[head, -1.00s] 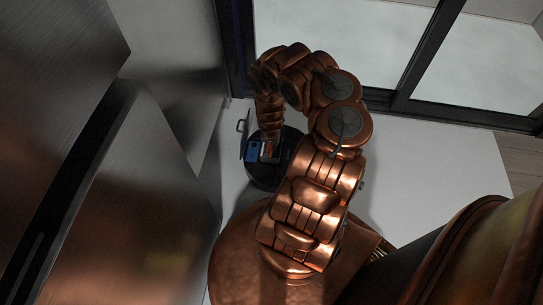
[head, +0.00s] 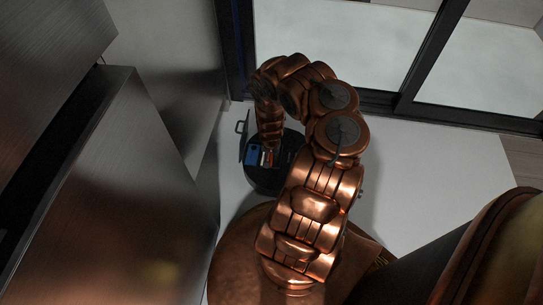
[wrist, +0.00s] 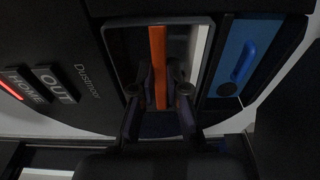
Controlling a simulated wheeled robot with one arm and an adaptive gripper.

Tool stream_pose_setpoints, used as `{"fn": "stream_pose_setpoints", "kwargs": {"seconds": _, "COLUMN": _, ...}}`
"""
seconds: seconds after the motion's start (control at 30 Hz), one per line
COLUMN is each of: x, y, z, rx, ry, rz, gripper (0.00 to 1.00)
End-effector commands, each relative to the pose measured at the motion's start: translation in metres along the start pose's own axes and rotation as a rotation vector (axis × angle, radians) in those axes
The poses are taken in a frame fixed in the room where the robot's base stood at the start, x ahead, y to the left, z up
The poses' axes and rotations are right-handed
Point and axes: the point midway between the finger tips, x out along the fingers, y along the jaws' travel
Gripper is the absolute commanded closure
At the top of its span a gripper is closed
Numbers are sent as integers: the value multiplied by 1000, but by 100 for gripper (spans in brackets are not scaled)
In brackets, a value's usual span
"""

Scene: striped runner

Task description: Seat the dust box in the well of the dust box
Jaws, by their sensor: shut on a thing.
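The round black robot vacuum (head: 262,178) sits on the white floor, partly hidden by my arm. In the wrist view its dark top (wrist: 100,98) shows OUT and HOME buttons and a rectangular well with a grey rim (wrist: 122,23). My gripper (wrist: 160,88) is shut on an upright orange grip of the dust box (wrist: 158,45), over the well. A pale strip shows right of the grip. I cannot tell how deep the box sits. A blue part with a curved handle (wrist: 238,60) lies right of the well; it also shows in the head view (head: 251,152).
A grey panel (head: 243,140) stands up at the vacuum's left side. Brushed metal cabinets (head: 120,180) fill the left. A dark-framed glass door (head: 330,45) is behind. White floor (head: 430,160) is clear to the right.

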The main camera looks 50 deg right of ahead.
Motion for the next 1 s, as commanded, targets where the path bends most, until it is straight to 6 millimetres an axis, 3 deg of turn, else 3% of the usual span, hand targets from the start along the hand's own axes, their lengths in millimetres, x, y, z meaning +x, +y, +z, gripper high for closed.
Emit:
{"fn": "stream_pose_setpoints", "kwargs": {"seconds": 0.1, "x": 4, "y": -1, "z": 1, "rx": -1, "ry": 0, "rz": 0, "gripper": 100}}
{"fn": "stream_pose_setpoints", "kwargs": {"seconds": 0.13, "x": 3, "y": 0, "z": 1, "rx": -1, "ry": 0, "rz": 0, "gripper": 84}}
{"fn": "stream_pose_setpoints", "kwargs": {"seconds": 0.37, "x": 3, "y": 0, "z": 0, "rx": -1, "ry": 0, "rz": 0, "gripper": 61}}
{"fn": "stream_pose_setpoints", "kwargs": {"seconds": 0.77, "x": -2, "y": 0, "z": 0, "rx": 1, "ry": 0, "rz": 0, "gripper": 61}}
{"fn": "stream_pose_setpoints", "kwargs": {"seconds": 1.0, "x": -27, "y": 0, "z": -1, "rx": -1, "ry": 0, "rz": 0, "gripper": 61}}
